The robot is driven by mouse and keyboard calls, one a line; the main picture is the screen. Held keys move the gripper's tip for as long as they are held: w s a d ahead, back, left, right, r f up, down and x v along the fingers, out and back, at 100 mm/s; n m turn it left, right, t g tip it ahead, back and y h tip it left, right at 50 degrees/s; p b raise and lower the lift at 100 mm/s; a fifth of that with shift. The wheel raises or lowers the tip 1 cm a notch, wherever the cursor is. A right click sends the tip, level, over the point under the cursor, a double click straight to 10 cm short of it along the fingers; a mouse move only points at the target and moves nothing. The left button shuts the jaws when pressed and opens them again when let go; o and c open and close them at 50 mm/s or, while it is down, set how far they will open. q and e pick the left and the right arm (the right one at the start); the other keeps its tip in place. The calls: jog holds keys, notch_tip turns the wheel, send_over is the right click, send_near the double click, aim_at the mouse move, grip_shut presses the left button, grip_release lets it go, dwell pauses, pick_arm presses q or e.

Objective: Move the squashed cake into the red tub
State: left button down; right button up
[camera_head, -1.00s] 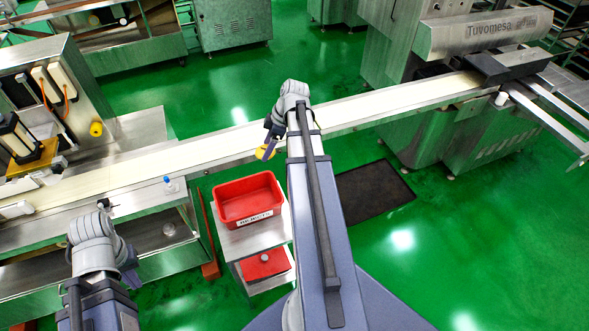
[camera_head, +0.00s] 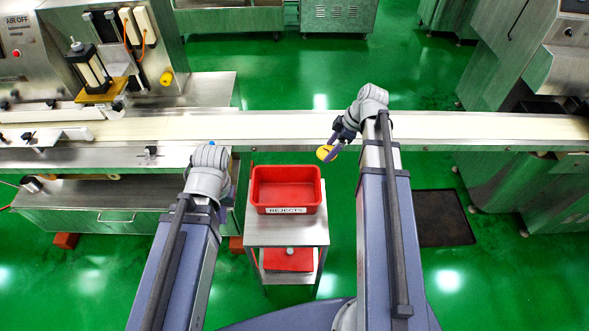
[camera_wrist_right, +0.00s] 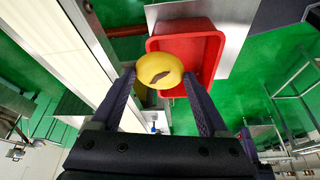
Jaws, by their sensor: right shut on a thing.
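The red tub (camera_head: 287,192), labelled REJECTS, stands to the left and nearer to me than the cake. In the right wrist view the tub (camera_wrist_right: 212,50) shows behind the cake. My left gripper (camera_head: 229,194) is low beside the left wrist, left of the tub; its fingers are mostly hidden.
The tub stands on a metal trolley (camera_head: 310,232) with a red item (camera_head: 290,260) on its lower shelf. A pale conveyor belt (camera_head: 270,125) crosses behind it. A machine (camera_head: 95,70) stands at the left. A dark mat (camera_head: 442,218) lies on the green floor at right.

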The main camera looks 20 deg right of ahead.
jog(key=a+f+n+g+b, duration=0.1)
jog(key=a+f+n+b, duration=0.2)
jog(key=a, duration=0.8)
pick_arm(q)
notch_tip(320, 180, down, 10)
jog(key=b, duration=0.5)
jog(key=shift+b, duration=0.4)
pick_arm(e)
jog(key=d+x, duration=0.1)
jog(key=x, duration=0.6)
jog(key=shift+f, duration=0.25)
jog(key=shift+d, duration=0.15)
jog(key=o, duration=0.9)
pick_arm(q)
jog(key=shift+r, duration=0.15)
pick_arm(e)
jog(key=shift+r, duration=0.1)
pick_arm(q)
notch_tip(320, 180, up, 7)
jog(key=p, duration=0.7)
pick_arm(e)
jog(key=v, duration=0.7)
jog(key=shift+d+r, duration=0.25)
jog(key=shift+r, duration=0.05)
